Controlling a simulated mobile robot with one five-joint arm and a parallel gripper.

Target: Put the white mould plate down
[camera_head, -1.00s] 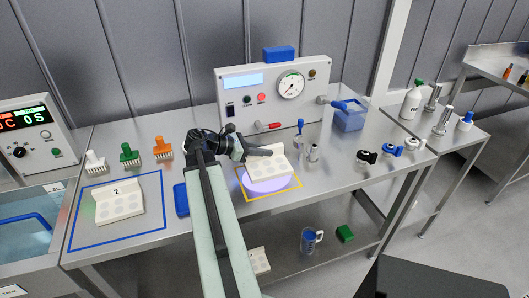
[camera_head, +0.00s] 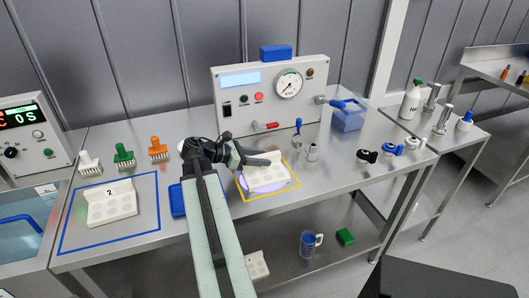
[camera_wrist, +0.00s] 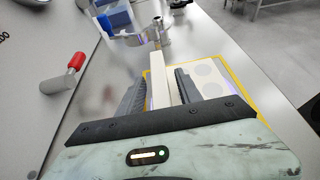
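The white mould plate (camera_head: 268,183) lies inside the yellow square outline (camera_head: 242,194), on the pale violet round disc (camera_head: 292,181) below the gauge panel. It looks flat and level. In the wrist view its raised white rib (camera_wrist: 160,88) stands between the two dark fingers. My gripper (camera_head: 262,161) is down at the plate, with one finger on each side of the rib. In the wrist view my gripper (camera_wrist: 160,92) shows narrow gaps beside the rib, so it looks slightly open. The fingers hide part of the plate.
Another white plate marked 2 (camera_head: 112,208) lies in a blue outline at left. A blue tray (camera_head: 178,200) is beside my arm. The red-handled lever (camera_head: 266,126), a blue-topped tool (camera_head: 297,140) and a small metal cylinder (camera_head: 313,152) stand close by.

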